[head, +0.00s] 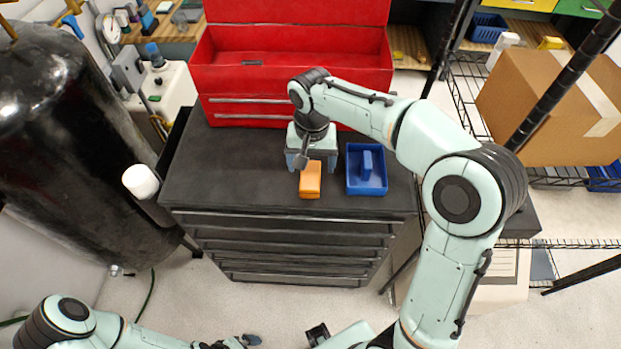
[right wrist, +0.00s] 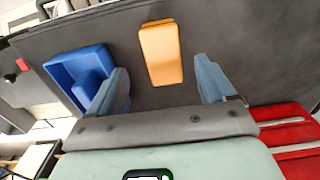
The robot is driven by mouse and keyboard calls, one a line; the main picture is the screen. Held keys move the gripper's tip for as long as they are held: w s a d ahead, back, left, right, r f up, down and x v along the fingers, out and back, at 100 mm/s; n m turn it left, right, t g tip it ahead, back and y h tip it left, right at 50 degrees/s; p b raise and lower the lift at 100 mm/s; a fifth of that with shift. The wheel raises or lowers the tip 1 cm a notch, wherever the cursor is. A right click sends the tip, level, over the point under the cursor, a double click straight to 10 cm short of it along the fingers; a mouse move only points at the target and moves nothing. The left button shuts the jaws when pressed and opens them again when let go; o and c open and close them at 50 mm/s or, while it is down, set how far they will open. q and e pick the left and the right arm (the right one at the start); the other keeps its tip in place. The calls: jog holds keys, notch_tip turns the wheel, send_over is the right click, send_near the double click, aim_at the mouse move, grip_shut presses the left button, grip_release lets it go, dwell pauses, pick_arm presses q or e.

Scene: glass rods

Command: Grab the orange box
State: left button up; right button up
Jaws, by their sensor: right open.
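The orange box (head: 310,180) is a small oblong block lying on the black cabinet top, near its front edge. In the right wrist view the orange box (right wrist: 161,54) lies ahead of the fingers and between their lines, with clear dark surface around it. My right gripper (head: 312,163) points down just behind the box in the head view. In the right wrist view its fingers (right wrist: 163,88) are spread apart with nothing between them. The exact height above the cabinet is hard to tell. My left arm comes in at the lower left, and its gripper (head: 240,341) is small at the bottom edge.
A blue tray (head: 352,187) with a blue piece inside stands right of the box on the cabinet top (head: 230,170). An open red toolbox (head: 290,80) stands behind. A black tank is at left, and a wire shelf with a cardboard box (head: 550,105) at right. The cabinet top's left is free.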

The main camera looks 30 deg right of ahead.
aim_at(310, 174)
jog(key=f, duration=0.7)
jog(key=shift+w+d+f, duration=0.1)
jog(key=shift+w+f, duration=0.1)
jog(key=shift+w, duration=0.2)
jog(key=c, duration=1.1)
